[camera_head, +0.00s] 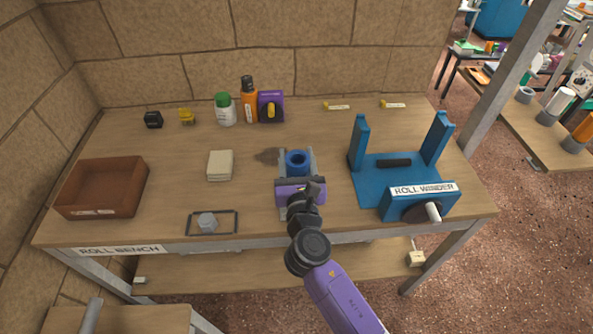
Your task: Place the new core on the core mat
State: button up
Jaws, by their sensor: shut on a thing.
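My gripper (296,165) is over the middle of the bench, its fingers on either side of a blue ring-shaped core (297,157). It is shut on this core, whose round opening faces up. I cannot tell whether the core touches the bench top. A dark patch, perhaps a shadow, lies left of the core. No mat is clearly labelled. A thin dark rectangular outline (188,223) at the front left holds a small grey piece (207,222). A beige square pad or stack (220,165) lies left of my gripper. Which of these is the core mat is unclear.
The blue roll winder (425,190) with two uprights stands right of my gripper. A brown open box (103,187) is at the left. A green-capped white bottle (225,110), an orange bottle (249,105) and a purple item (271,100) stand at the back.

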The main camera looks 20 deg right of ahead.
jog(key=shift+f+b, duration=0.65)
jog(key=shift+f, duration=1.25)
jog(key=shift+f, duration=0.2)
jog(key=o, duration=1.4)
jog(key=shift+r, duration=0.1)
jog(key=shift+s, duration=0.2)
jog(key=v, duration=1.1)
jog(key=shift+s+a+r+b, duration=0.15)
jog(key=shift+s+b, duration=0.15)
jog(key=shift+b, duration=0.1)
